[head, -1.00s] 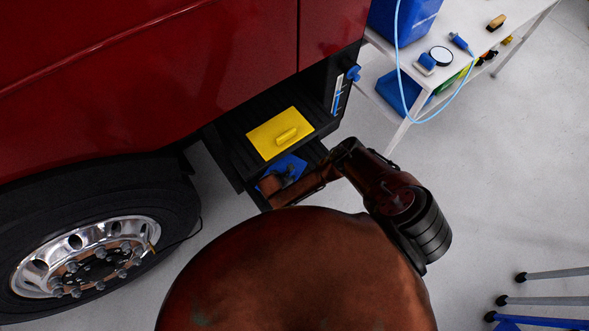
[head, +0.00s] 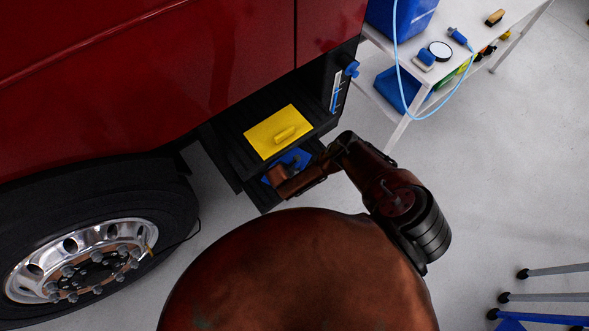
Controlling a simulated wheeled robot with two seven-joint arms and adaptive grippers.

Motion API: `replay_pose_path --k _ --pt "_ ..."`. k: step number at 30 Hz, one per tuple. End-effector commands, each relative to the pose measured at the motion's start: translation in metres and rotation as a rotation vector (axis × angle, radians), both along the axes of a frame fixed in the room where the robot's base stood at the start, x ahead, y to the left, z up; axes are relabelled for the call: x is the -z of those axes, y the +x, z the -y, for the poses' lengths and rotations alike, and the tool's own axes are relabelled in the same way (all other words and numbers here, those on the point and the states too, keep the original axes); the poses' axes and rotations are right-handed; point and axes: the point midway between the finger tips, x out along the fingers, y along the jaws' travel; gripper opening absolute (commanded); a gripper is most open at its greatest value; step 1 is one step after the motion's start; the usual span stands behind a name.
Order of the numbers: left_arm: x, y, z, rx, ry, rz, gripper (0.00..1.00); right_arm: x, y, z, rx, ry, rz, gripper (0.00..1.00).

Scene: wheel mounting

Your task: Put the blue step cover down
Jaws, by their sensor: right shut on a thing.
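The blue step cover (head: 299,157) shows in part at the lower step (head: 262,195) of the red truck, below the yellow cover. My right gripper (head: 283,174) is shut on it. The gripper and wrist hide part of the cover, and I cannot tell whether it touches the step. My left gripper is not in view.
A yellow cover (head: 278,132) with a handle lies on the upper step. The truck's wheel (head: 85,258) is at the left. A white table (head: 472,50) with tools and blue bins stands at the upper right. Blue-and-grey stand legs (head: 540,318) are at the lower right. The floor between is clear.

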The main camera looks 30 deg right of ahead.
Motion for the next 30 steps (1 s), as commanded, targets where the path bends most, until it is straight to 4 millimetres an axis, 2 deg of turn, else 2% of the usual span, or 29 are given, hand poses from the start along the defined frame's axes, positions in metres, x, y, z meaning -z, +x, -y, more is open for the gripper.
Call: replay_pose_path --k 3,4,11,19,23,30 --pt "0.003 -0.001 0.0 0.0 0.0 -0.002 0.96 0.004 0.0 0.0 0.0 0.0 0.0 0.0" --pt "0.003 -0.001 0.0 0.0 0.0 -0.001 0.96 0.004 -0.001 0.0 -0.001 0.0 0.0 0.12" --pt "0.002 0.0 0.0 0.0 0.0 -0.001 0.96 0.003 0.0 0.0 -0.001 0.0 0.0 0.28" --pt "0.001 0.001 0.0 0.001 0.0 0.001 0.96 0.002 0.0 0.0 0.0 0.0 0.0 0.29" --pt "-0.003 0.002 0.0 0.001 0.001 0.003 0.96 -0.005 -0.001 -0.002 -0.001 0.001 0.0 0.29" --pt "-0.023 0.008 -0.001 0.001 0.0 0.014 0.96 -0.046 -0.013 -0.025 -0.001 0.003 0.0 0.29"
